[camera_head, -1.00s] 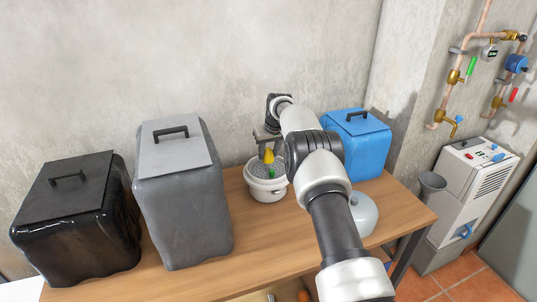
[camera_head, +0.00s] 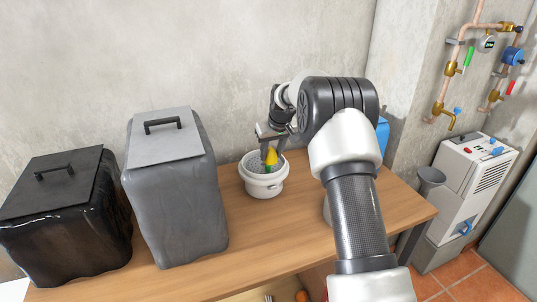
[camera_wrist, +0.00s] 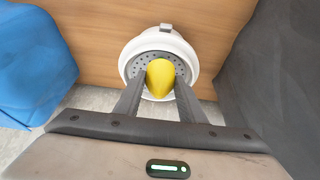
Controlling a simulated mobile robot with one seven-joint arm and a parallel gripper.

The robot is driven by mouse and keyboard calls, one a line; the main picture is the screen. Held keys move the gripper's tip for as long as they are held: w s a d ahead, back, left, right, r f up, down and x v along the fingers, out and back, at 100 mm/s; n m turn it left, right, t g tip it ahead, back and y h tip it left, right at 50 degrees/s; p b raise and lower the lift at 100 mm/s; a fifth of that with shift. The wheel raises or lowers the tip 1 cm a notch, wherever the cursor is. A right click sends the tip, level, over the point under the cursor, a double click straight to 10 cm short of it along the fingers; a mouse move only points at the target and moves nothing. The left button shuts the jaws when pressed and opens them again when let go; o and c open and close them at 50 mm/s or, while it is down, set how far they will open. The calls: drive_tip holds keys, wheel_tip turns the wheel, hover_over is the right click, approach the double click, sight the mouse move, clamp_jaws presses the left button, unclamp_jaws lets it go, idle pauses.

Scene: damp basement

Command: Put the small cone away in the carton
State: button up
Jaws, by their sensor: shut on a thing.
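A small yellow cone-like thing (camera_head: 271,157), its shape rounded in the wrist view (camera_wrist: 160,77), is between the fingers of my gripper (camera_head: 270,150). My gripper is shut on it, and the fingers also show in the wrist view (camera_wrist: 160,90). It is at the top of a white bucket (camera_head: 263,188) with a grey perforated insert, which also shows in the wrist view (camera_wrist: 187,62). Whether the yellow thing touches the insert, I cannot tell. I cannot make out a carton for certain.
A tall grey lidded bin (camera_head: 175,205) and a black lidded bin (camera_head: 65,220) stand left on the wooden table (camera_head: 240,245). A blue bin (camera_head: 383,135) is mostly behind my arm. A small green thing (camera_head: 267,169) shows at the bucket. Free tabletop lies before the bucket.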

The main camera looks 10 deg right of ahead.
drive_tip(key=s+d+r+b, duration=0.1)
drive_tip(key=s+r+b, duration=0.1)
drive_tip(key=s, duration=0.6)
drive_tip(key=shift+s+d+b, duration=0.35)
drive_tip(key=shift+b, duration=0.3)
drive_tip(key=shift+r, duration=0.1)
